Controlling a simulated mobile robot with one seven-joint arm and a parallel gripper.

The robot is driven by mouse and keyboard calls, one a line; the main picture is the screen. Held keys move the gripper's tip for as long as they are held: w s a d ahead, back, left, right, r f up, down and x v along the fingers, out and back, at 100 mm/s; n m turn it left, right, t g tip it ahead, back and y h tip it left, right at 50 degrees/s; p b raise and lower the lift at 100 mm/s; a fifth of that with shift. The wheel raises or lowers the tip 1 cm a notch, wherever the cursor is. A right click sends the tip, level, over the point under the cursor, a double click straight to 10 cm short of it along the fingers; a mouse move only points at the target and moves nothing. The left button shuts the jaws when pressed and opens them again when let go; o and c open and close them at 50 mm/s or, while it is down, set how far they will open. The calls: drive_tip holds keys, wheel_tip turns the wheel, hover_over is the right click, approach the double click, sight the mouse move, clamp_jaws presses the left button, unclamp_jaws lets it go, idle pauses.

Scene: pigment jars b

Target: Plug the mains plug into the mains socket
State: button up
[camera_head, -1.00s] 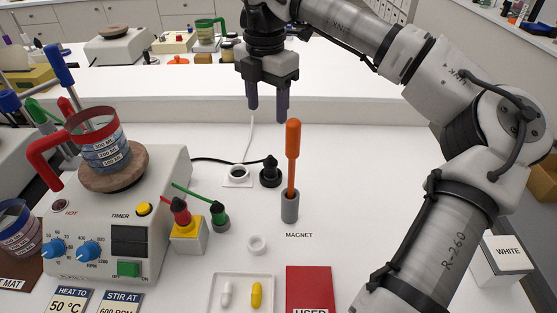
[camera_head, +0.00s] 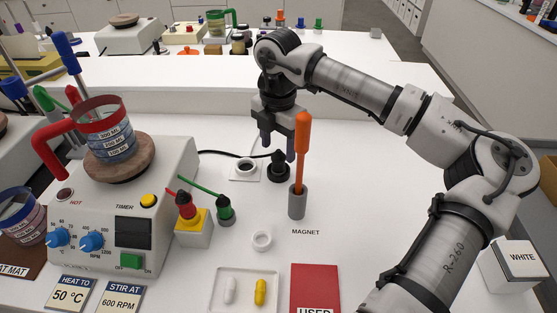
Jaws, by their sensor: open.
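The mains plug (camera_head: 279,173) is black, with a round base and a narrow upright grip, and stands on the white bench. A black cable runs behind it towards the hotplate unit. My gripper (camera_head: 278,150) points down, open and empty. Its fingertips are at the top of the plug's grip in the picture, one on each side. I cannot tell whether they touch it or how far down they reach.
An orange rod (camera_head: 301,150) stands in a grey holder (camera_head: 297,203) close right of my gripper. The bench right of the holder is clear.

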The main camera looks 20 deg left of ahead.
sight(279, 154)
drive_tip(key=shift+f+p, duration=0.45)
drive_tip(key=shift+f, duration=1.4)
drive_tip(key=c, duration=1.1)
drive_tip(key=shift+r, duration=0.1)
wheel_tip(279, 154, up, 19)
drive_tip(key=b, duration=0.3)
drive_tip(key=a+f+n, duration=0.2)
drive_tip(key=f, duration=0.1)
drive_tip(key=a+f+n+p, duration=0.1)
drive_tip(key=a+f+n, duration=0.1)
drive_tip(key=a+f, duration=0.1)
drive_tip(key=a+f+n, duration=0.2)
drive_tip(key=a+f, duration=0.1)
drive_tip(key=f, duration=0.1)
drive_tip(key=shift+s+f+p, duration=0.3)
drive_tip(key=shift+f+p, duration=0.05)
